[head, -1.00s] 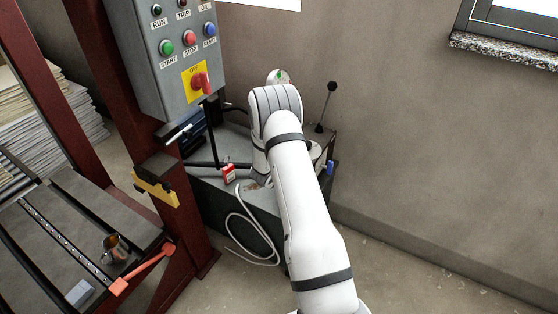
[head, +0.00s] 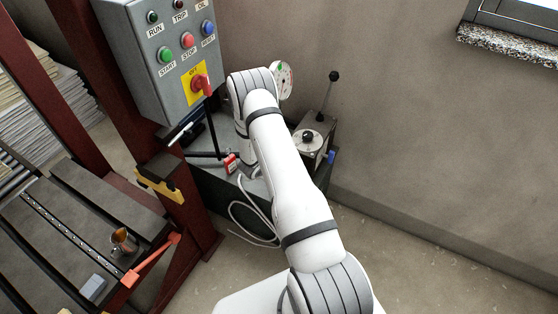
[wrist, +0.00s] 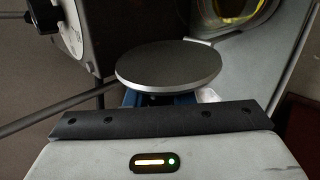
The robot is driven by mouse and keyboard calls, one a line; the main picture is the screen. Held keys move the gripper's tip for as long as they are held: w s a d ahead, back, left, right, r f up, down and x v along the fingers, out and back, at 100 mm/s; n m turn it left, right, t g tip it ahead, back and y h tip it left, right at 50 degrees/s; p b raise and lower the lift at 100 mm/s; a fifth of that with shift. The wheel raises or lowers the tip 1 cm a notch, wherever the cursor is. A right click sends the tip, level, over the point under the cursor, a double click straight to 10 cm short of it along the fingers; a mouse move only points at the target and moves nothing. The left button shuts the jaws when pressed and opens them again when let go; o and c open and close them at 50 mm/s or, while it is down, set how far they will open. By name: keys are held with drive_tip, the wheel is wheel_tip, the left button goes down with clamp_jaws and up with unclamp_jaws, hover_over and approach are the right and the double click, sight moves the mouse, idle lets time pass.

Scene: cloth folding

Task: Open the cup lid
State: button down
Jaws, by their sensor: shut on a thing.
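A metal cup (head: 124,241) with a copper-coloured inside stands on the dark press table (head: 95,215) at the lower left of the head view. Its mouth looks open. A round flat grey disc with a silver rim, which looks like a lid (wrist: 168,64), fills the middle of the wrist view. My gripper (wrist: 160,99) is shut on it. The fingers are mostly hidden under the disc, with only bits of blue showing below it. In the head view my gripper is hidden behind my arm, well away from the cup.
A grey control box (head: 160,60) with coloured buttons and a red switch hangs on the red press frame (head: 185,215). A dark cabinet behind my arm carries a lever unit (head: 313,138) and a small red item (head: 230,163). A grey block (head: 93,288) lies near the cup. The floor at right is clear.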

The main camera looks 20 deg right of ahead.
drive_tip(key=shift+a, duration=0.2)
drive_tip(key=c, duration=1.3)
unclamp_jaws()
drive_tip(key=shift+d, duration=0.15)
drive_tip(key=shift+b+v, duration=0.55)
drive_tip(key=shift+v, duration=3.4)
